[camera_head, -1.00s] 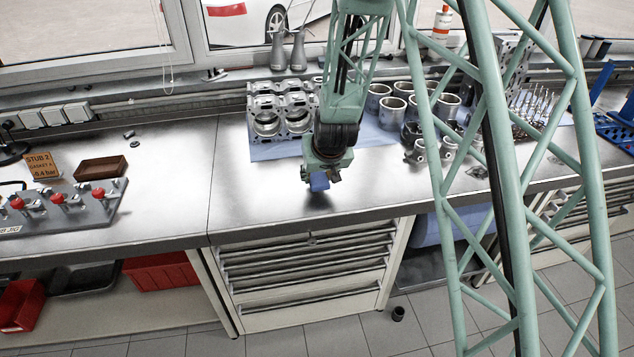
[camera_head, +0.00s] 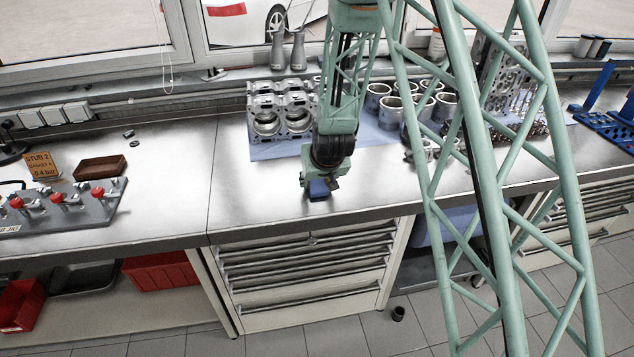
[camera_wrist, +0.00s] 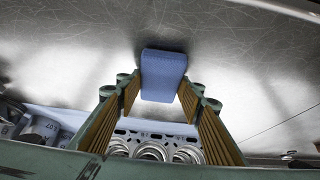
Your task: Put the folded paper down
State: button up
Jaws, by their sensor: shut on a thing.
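The folded paper is a small blue folded pad (camera_head: 318,188). It is at the tip of my gripper (camera_head: 325,176), low over the bare steel bench top near its front edge. In the wrist view the blue pad (camera_wrist: 163,74) sits between the ends of the two ribbed fingers of my gripper (camera_wrist: 161,88), which are shut on it. The pad looks at or very close to the steel surface; I cannot tell whether it touches.
An engine block (camera_head: 283,108) stands on a blue mat behind my gripper, with several metal cylinders (camera_head: 391,112) to the right. A jig with red knobs (camera_head: 60,203) and a brown tray (camera_head: 100,167) lie left. The steel bench (camera_head: 250,190) around the gripper is clear.

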jog(key=shift+f, duration=0.2)
jog(key=o, duration=0.8)
jog(key=shift+r, duration=0.25)
jog(key=a+p+v, duration=0.1)
jog(key=v, duration=1.1)
jog(key=shift+d, duration=0.45)
jog(key=shift+r, duration=0.15)
dwell(0.6)
